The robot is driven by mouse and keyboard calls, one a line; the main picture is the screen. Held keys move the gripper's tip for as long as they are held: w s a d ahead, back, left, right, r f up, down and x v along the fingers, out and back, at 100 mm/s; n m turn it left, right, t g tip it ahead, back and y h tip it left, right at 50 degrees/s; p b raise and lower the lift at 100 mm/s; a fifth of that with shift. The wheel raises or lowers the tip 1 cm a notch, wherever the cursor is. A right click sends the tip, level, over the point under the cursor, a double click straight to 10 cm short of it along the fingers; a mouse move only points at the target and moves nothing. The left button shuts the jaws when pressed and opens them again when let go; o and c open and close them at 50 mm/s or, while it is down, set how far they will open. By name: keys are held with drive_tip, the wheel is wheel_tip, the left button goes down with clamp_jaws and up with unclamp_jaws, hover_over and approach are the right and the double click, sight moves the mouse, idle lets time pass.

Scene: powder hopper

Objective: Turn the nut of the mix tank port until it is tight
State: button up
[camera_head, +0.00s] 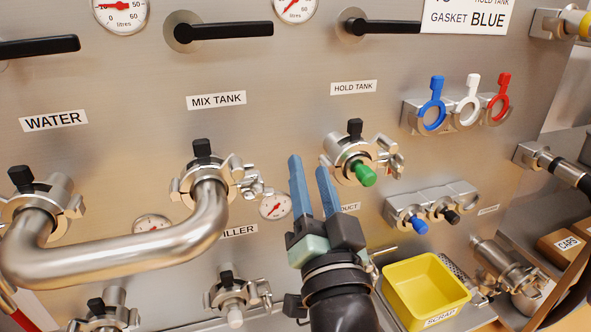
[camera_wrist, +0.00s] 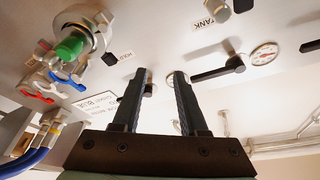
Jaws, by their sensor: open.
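The mix tank port (camera_head: 204,172) is left of centre in the head view, under the MIX TANK label (camera_head: 217,99). A black knob stands on top of it. A bent steel pipe (camera_head: 115,262) runs from it to the water port. The nut (camera_head: 250,182) sits at the right side of the port's clamp; I cannot tell how tight it is. My gripper (camera_head: 309,162) is open and empty, with blue fingers pointing up. It is right of the nut and apart from it. In the wrist view its fingers (camera_wrist: 160,74) look dark; the nut cannot be made out there.
The hold tank port (camera_head: 352,155) with a green plug (camera_head: 363,174) is close right of my fingers. A gauge (camera_head: 275,206) lies between gripper and mix tank port. The water port (camera_head: 40,200) is far left. A yellow scrap bin (camera_head: 425,285) stands lower right.

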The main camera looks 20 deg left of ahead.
sight(260, 198)
drive_tip(key=s+a+f+m+g+y+p, duration=0.1)
drive_tip(key=s+a+f+m+g+p, duration=0.4)
drive_tip(key=m+p, duration=0.95)
drive_tip(key=w+a+n+p, duration=0.1)
drive_tip(key=w, duration=0.1)
drive_tip(key=w+a+f+n+p, duration=0.1)
drive_tip(key=w+n, duration=0.1)
drive_tip(key=w, duration=0.1)
drive_tip(key=w+a+n+p, duration=0.1)
drive_tip(key=w+n, duration=0.1)
drive_tip(key=shift+w+a+f+t, duration=0.2)
drive_tip(key=shift+w+a+t, duration=0.1)
drive_tip(key=shift+w+a, duration=0.1)
clamp_jaws()
